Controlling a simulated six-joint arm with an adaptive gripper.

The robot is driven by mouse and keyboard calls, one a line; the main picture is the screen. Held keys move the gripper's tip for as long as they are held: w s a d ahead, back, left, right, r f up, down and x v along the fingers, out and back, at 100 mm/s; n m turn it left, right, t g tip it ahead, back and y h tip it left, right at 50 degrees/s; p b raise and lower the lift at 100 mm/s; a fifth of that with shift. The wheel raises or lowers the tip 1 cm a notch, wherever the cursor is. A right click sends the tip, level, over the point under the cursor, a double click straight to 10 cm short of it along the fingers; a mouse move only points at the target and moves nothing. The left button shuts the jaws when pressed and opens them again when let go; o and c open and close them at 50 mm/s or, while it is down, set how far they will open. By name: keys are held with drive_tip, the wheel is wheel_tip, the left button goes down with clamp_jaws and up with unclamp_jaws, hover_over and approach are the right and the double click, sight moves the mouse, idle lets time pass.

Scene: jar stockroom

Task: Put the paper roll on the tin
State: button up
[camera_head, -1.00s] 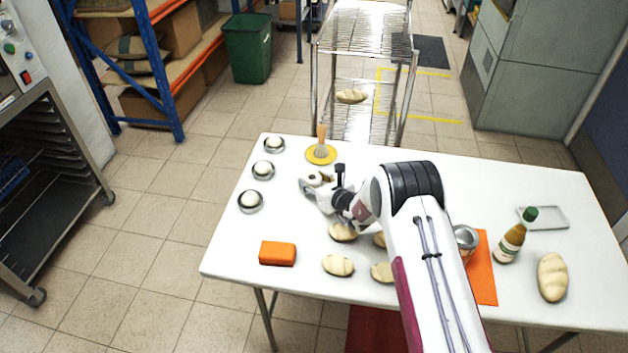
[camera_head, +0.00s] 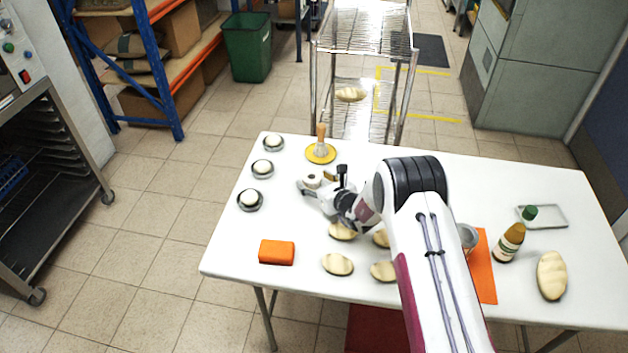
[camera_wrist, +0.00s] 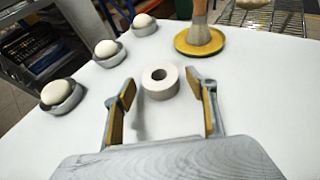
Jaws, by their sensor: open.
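The white paper roll (camera_wrist: 160,84) stands upright on the white table, its round hole facing up. It also shows in the head view (camera_head: 312,180), partly framed by my gripper. My gripper (camera_head: 322,185) is open, with one finger on each side of the roll. In the wrist view the fingers (camera_wrist: 162,92) are spread wider than the roll, with a visible gap on both sides. The tin (camera_head: 468,235), a grey metal can, stands right of my arm beside an orange mat, partly hidden by the arm.
Three small bowls with white balls (camera_head: 262,168) line the left edge. A brush stands on a yellow disc (camera_head: 321,154) behind the roll. Bread pieces (camera_head: 338,264) lie in front, near an orange block (camera_head: 277,252).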

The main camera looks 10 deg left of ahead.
drive_tip(key=shift+v, duration=3.2)
drive_tip(key=shift+s+f, duration=0.1)
drive_tip(key=shift+f, duration=0.05)
drive_tip(key=shift+a, duration=0.1)
